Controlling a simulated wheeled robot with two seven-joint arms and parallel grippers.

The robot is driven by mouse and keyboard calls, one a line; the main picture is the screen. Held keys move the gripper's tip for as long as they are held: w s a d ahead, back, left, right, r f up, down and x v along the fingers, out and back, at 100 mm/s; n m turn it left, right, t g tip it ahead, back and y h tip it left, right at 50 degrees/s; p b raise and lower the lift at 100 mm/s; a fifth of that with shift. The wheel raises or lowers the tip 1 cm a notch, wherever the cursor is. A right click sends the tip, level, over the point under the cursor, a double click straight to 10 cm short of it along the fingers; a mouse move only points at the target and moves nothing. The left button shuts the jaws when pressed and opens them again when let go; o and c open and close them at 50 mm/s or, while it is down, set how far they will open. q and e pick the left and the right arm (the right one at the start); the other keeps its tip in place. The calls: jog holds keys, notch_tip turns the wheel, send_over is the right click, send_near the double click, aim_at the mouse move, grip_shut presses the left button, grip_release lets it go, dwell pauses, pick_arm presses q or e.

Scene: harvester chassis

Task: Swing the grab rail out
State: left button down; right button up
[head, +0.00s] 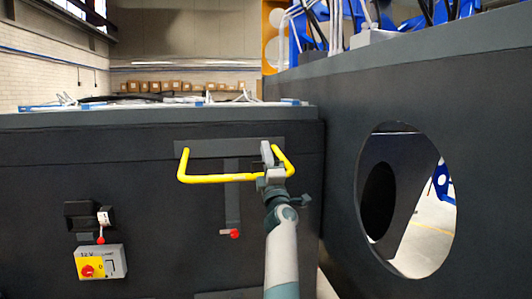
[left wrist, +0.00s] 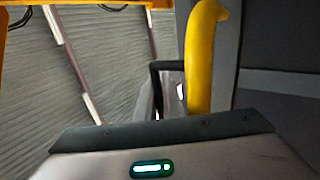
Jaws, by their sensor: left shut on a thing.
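The yellow grab rail (head: 215,178) is a bent bar on a dark mounting strip on the chassis front panel. It stands out from the panel in the head view. My left gripper (head: 270,172) is shut on the rail near its right end, its arm coming up from below. In the left wrist view the rail (left wrist: 202,60) stands upright as a thick yellow bar just beyond the gripper body. The fingertips are hard to make out there. My right gripper is in neither view.
Below the rail is a red knob (head: 234,233). A yellow switch box with a red knob (head: 100,262) and a black fitting (head: 88,216) sit at lower left. A dark side wall (head: 335,180) with a large round hole rises close on the right.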

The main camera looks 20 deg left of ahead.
pick_arm(q)
jog(key=shift+a+r, duration=0.15)
jog(key=shift+r, duration=0.1)
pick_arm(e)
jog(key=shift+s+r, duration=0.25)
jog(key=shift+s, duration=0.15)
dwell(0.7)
